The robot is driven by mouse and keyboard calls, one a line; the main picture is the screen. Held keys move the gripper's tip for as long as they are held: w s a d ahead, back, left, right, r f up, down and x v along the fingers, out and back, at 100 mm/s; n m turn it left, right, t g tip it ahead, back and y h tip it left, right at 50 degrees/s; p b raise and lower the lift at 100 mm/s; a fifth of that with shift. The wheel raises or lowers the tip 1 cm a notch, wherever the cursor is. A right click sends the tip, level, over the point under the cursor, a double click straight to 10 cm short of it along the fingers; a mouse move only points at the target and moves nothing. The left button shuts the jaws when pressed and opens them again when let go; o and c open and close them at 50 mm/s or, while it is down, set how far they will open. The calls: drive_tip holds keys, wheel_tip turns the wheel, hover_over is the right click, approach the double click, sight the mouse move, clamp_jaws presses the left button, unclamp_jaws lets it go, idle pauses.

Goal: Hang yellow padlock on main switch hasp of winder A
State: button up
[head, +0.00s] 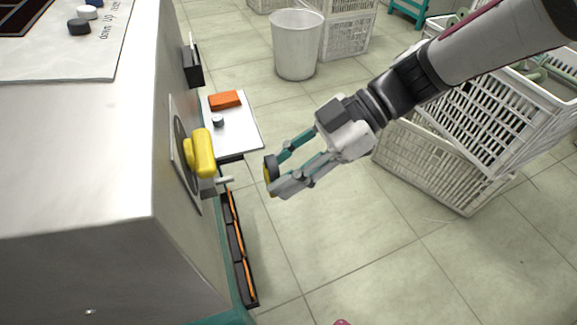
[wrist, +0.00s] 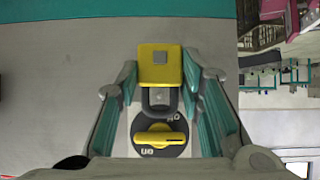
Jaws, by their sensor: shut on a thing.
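My gripper (head: 271,181) is shut on the yellow padlock (wrist: 160,67), whose body sits between the fingers in the wrist view. A grey loop, seemingly its shackle, shows just below the body. In the head view only a sliver of the padlock (head: 267,175) shows at the fingertips. The main switch has a yellow handle (head: 203,151) on a dark round plate on the winder's side; the handle also shows in the wrist view (wrist: 160,138), below the padlock. A small grey metal bar (head: 225,181), perhaps the hasp, sticks out below the handle. The padlock is apart from the switch.
Winder A's body (head: 120,190) fills the left. A white side shelf (head: 236,135) with an orange block (head: 225,99) and a small knob stands behind the switch. A black rack (head: 238,250) runs low along the machine. White crates (head: 430,165) and a bin (head: 297,45) stand on open floor.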

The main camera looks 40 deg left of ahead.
sight(266, 174)
drive_tip(key=shift+s+a+b, duration=0.3)
drive_tip(key=shift+s, duration=0.2)
drive_tip(key=shift+s+a, duration=0.2)
drive_tip(key=shift+s, duration=0.1)
drive_tip(key=shift+s+a+b, duration=0.2)
drive_tip(key=shift+s+b, duration=0.1)
drive_tip(key=shift+b, duration=0.05)
drive_tip(key=shift+s+a, duration=0.15)
drive_tip(key=shift+s, duration=0.15)
drive_tip(key=shift+s+a+b, duration=0.2)
drive_tip(key=shift+s+b, duration=0.05)
drive_tip(key=shift+b, duration=0.1)
drive_tip(key=shift+s+a, duration=0.15)
drive_tip(key=shift+s, duration=0.15)
drive_tip(key=shift+s+a+b, duration=0.4)
drive_tip(key=shift+s+b, duration=0.05)
drive_tip(key=shift+s, duration=0.15)
drive_tip(key=shift+s+a+b, duration=0.4)
drive_tip(key=shift+s+b, duration=0.05)
drive_tip(key=shift+s, duration=0.15)
drive_tip(key=shift+w+f+b, duration=0.1)
drive_tip(key=shift+f+b, duration=0.4)
drive_tip(key=shift+b, duration=0.3)
idle(0.9)
drive_tip(key=o, duration=1.4)
